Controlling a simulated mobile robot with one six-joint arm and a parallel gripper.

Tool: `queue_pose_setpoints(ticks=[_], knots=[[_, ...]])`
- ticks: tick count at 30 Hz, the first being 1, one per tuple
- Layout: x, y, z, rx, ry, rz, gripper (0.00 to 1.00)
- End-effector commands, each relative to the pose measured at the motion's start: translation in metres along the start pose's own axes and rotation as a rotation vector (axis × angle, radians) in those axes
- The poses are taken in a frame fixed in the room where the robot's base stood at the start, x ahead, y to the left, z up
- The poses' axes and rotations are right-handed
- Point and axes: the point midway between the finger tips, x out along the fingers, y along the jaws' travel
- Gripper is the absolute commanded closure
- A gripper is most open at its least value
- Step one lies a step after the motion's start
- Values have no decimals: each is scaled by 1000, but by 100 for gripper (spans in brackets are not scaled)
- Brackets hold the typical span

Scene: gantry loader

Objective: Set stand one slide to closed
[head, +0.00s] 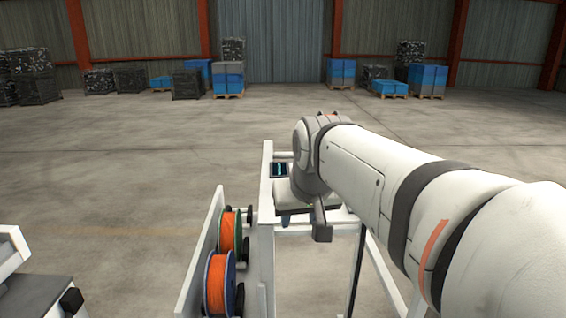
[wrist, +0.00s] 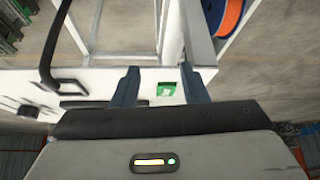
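A white frame stand (head: 266,205) stands in the middle of the head view, with a small dark display showing cyan marks (head: 279,170) near its top. My gripper (wrist: 161,82) is open in the wrist view, its two blue-grey fingers apart over a white panel (wrist: 105,82). A green square with a pale mark (wrist: 166,90) shows on the panel between the fingers. I see nothing held. In the head view my wrist hides most of the gripper and part of the stand top. I cannot tell which part is the slide or its position.
Orange spools (head: 219,283) hang on the stand's left side; one shows in the wrist view (wrist: 232,17). A dark curved handle (wrist: 48,55) and dark fittings (wrist: 27,109) are left of my fingers. Blue stacks (head: 228,78) stand far back. The floor between is clear.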

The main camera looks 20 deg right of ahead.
Motion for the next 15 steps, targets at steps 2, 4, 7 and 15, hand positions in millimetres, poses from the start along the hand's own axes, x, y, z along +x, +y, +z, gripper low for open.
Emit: queue_pose_setpoints(ticks=[2,4,7,15], knots=[[-1,19,-38,38,64,22,60],[-10,36,-71,65,119,41,60],[-22,58,-108,94,185,67,60],[-39,87,-150,126,266,100,60]])
